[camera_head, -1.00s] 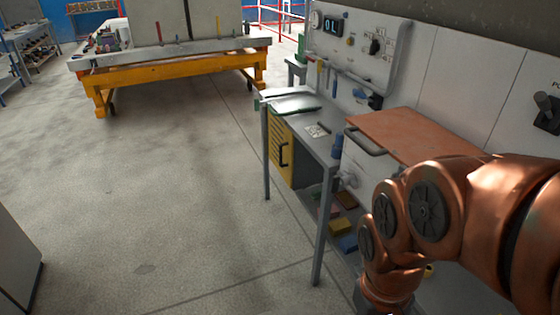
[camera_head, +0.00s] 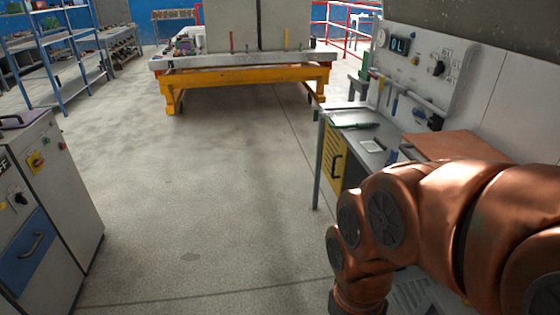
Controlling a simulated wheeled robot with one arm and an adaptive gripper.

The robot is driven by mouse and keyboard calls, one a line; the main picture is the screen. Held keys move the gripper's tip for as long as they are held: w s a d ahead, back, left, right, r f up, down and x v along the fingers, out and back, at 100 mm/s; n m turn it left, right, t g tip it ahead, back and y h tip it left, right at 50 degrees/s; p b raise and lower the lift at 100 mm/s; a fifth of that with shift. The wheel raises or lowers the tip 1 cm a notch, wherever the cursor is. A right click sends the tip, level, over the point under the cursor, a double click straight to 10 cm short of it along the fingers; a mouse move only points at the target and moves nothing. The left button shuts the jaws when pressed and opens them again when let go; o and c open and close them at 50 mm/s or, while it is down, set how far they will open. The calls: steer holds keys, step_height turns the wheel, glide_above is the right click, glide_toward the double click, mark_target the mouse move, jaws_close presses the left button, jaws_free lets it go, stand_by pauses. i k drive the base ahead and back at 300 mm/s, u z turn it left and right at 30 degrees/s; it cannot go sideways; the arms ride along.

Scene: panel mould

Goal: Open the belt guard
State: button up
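A yellow slatted panel with a dark handle (camera_head: 334,152) stands under the left end of the grey bench on the right. It looks like the belt guard, and it appears closed. My copper-coloured arm fills the lower right and hides part of the bench's lower front. My gripper is out of the picture, so its state does not show.
The grey bench (camera_head: 352,119) carries small tools and a copper-coloured lid (camera_head: 460,146). A grey cabinet with a blue drawer (camera_head: 24,250) stands at the left. A yellow-framed table (camera_head: 245,75) stands at the back. The floor (camera_head: 190,190) between is clear.

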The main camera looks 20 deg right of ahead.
mark_target(335, 152)
steer(key=u, duration=0.45)
steer(key=i, duration=1.75)
steer(key=z, duration=0.55)
